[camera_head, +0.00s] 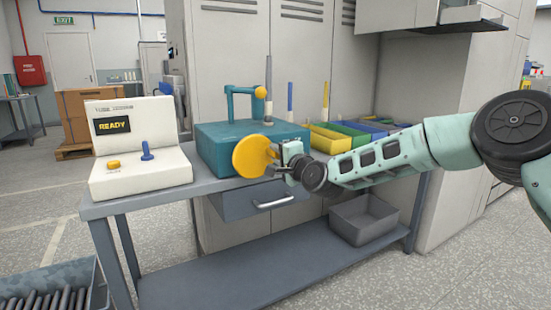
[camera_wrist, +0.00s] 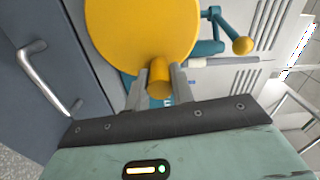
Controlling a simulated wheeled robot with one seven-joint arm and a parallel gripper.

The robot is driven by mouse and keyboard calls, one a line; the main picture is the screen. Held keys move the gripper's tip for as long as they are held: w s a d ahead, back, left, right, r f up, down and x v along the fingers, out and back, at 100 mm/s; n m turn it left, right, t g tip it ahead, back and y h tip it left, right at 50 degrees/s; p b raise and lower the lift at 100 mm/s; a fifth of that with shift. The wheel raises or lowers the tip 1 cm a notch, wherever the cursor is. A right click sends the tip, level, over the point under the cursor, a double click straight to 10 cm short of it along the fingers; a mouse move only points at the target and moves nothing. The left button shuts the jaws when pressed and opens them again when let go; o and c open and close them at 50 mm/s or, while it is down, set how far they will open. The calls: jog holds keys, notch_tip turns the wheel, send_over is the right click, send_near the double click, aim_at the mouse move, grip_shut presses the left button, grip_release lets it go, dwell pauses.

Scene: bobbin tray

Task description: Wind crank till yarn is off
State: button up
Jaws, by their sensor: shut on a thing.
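The crank is a yellow disc (camera_head: 251,157) on the front of a teal winder box (camera_head: 215,148) on the bench. In the wrist view the disc (camera_wrist: 142,28) fills the top middle, with a short yellow handle (camera_wrist: 159,80) sticking out of it. My gripper (camera_head: 279,152) is at the right side of the disc in the head view. In the wrist view its two grey fingers (camera_wrist: 158,84) are shut on the handle, one on each side. A teal arm with a yellow knob (camera_head: 261,92) rises from the box. I cannot make out any yarn clearly.
A white console (camera_head: 140,150) at the left shows READY, with an orange button and a blue lever. Coloured trays (camera_head: 330,140) and upright bobbins (camera_head: 290,97) stand behind my arm. A drawer handle (camera_head: 272,202) juts out below the crank.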

jog(key=shift+f+m+b, duration=0.35)
jog(key=shift+f+m, duration=0.1)
jog(key=shift+m, duration=0.15)
jog(key=o, duration=1)
jog(key=shift+d+r, duration=0.1)
jog(key=p+v, duration=0.1)
jog(key=v, duration=1.6)
jog(key=shift+s, duration=0.2)
